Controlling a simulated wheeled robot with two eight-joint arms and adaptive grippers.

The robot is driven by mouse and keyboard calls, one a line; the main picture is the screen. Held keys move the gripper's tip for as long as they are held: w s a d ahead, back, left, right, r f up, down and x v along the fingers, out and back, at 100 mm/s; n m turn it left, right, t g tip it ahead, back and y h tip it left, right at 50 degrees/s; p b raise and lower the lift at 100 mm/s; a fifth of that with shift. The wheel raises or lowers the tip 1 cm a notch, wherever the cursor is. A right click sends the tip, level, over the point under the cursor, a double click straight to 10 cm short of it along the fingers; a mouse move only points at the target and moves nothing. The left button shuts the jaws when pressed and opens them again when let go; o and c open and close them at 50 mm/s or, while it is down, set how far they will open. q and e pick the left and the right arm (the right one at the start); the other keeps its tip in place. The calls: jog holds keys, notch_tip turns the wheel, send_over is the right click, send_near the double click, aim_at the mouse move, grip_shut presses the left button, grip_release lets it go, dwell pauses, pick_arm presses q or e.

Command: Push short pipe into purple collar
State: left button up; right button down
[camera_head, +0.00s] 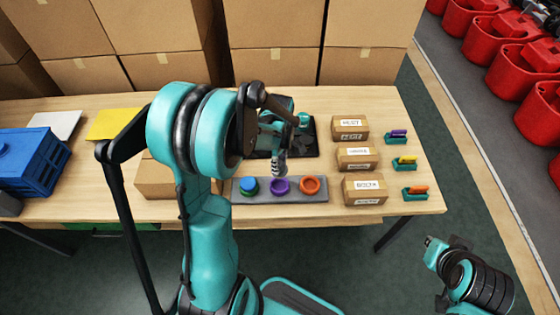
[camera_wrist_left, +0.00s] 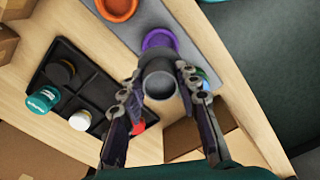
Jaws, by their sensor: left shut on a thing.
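The purple collar (camera_head: 280,188) sits in the middle of a grey strip (camera_head: 238,196) on the table, between a blue-green piece (camera_head: 249,186) and an orange ring (camera_head: 310,185). My left gripper (camera_head: 279,170) is just above and behind the purple collar. In the left wrist view, its fingers are shut on the short grey pipe (camera_wrist_left: 159,84), whose round open end faces the camera. The purple collar (camera_wrist_left: 160,39) shows partly behind the pipe's far end. I cannot tell whether pipe and collar touch.
A black compartment tray (camera_wrist_left: 77,96) with caps lies behind the strip. Labelled cardboard boxes (camera_head: 358,158) and small teal holders (camera_head: 404,163) stand to the right. A blue crate (camera_head: 32,163) is at the left. Large cartons (camera_head: 272,67) line the back.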

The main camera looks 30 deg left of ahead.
pick_arm(q)
jog(key=shift+f+b, duration=1.6)
jog(key=shift+f, duration=0.65)
jog(key=shift+f+b, duration=0.6)
jog(key=shift+f, duration=0.1)
jog(key=shift+f+b, duration=0.25)
jog(key=shift+b, duration=0.1)
jog(key=shift+f+b, duration=0.35)
jog(key=shift+f, duration=0.05)
jog(key=shift+f+b, duration=0.85)
jog(key=o, duration=2.1)
jog(key=shift+r, duration=0.1)
